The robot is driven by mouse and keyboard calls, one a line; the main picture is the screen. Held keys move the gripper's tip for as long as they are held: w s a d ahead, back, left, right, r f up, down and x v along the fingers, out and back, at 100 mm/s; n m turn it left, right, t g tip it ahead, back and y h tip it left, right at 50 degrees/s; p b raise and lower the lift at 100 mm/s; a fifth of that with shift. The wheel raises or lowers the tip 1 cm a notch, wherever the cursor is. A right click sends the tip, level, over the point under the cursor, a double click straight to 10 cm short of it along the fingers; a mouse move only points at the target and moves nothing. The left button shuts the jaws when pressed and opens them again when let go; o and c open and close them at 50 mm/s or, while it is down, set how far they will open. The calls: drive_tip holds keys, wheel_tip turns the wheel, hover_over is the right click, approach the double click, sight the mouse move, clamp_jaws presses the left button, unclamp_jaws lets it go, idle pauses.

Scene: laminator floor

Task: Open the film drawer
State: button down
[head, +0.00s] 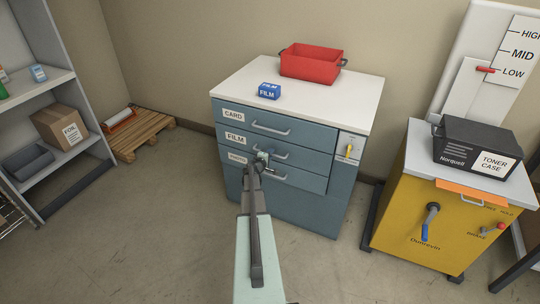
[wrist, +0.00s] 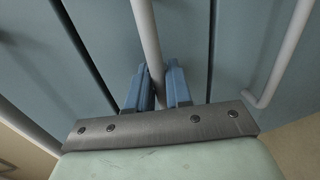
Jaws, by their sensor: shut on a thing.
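The film drawer (head: 233,139) is the middle of three labelled drawers in a blue cabinet, between the card drawer (head: 233,116) and a lower drawer (head: 237,158). Its front looks about flush with the others. My gripper (head: 262,158) is at the film drawer's handle (head: 284,157) in the head view. In the wrist view, the blue fingers (wrist: 160,90) are shut on the grey handle bar (wrist: 147,35), with a neighbouring handle on each side. My gripper hides part of the handle in the head view.
On the cabinet's white top (head: 235,87) are a red bin (head: 312,63) and a small blue film box (head: 269,91). A panel with a yellow lever (head: 349,151) is right of the drawers. A yellow machine (head: 405,205) stands further right. Floor before the cabinet is clear except for my arm.

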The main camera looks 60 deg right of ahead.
idle(0.4)
drive_tip(key=f+v, duration=0.3)
drive_tip(key=v, duration=1.1)
drive_tip(key=a+f+v, duration=0.1)
drive_tip(key=f+v, duration=0.2)
drive_tip(key=v, duration=1.2)
drive_tip(key=shift+a, duration=0.1)
drive_tip(key=c, duration=1.2)
unclamp_jaws()
drive_tip(key=v, duration=1.3)
drive_tip(key=shift+a, duration=0.4)
